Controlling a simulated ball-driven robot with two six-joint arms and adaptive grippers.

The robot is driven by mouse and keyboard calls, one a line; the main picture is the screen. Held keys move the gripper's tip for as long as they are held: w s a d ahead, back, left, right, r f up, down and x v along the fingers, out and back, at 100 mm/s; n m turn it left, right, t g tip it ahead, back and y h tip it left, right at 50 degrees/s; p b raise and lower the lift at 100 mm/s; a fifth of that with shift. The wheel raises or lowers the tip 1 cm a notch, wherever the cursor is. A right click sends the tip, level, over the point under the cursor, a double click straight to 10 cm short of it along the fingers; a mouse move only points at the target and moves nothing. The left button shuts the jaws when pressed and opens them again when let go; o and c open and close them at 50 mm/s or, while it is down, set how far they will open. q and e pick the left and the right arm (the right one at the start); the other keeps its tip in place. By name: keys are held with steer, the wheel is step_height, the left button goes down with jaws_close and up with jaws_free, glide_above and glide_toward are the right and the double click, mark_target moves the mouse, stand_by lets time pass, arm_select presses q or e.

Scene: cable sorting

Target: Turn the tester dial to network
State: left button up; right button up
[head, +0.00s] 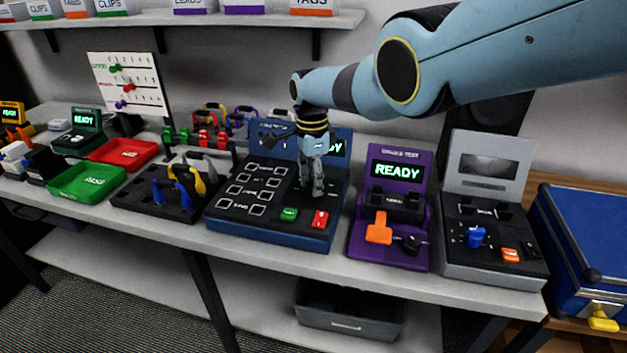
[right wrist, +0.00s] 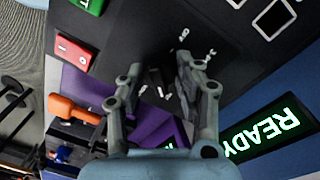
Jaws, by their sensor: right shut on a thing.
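The blue tester (head: 262,225) stands in the middle of the bench, with a black panel, a row of outlined boxes, a green button (head: 289,214) and a red switch (head: 320,219). Its READY screen (head: 334,147) is partly covered by my right arm. My right gripper (head: 313,192) points down onto the panel's right part. In the right wrist view its fingers (right wrist: 157,75) close around the small dark dial (right wrist: 155,83), with white marks on the panel around it. The dial's pointer direction is too dark to tell. My left gripper is not in view.
A purple tester (head: 362,245) with an orange lever stands just right of the blue one, then a grey tester (head: 480,262) with a blue knob. A black tool holder (head: 150,205) and green (head: 75,193) and red trays (head: 125,160) lie to the left.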

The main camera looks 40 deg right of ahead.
stand_by(0.4)
steer(key=o, duration=1.1)
steer(key=shift+o, duration=0.2)
steer(key=shift+r, duration=0.1)
step_height(320, 180, up, 12)
steer(key=shift+w, duration=0.35)
steer(key=shift+d, duration=0.1)
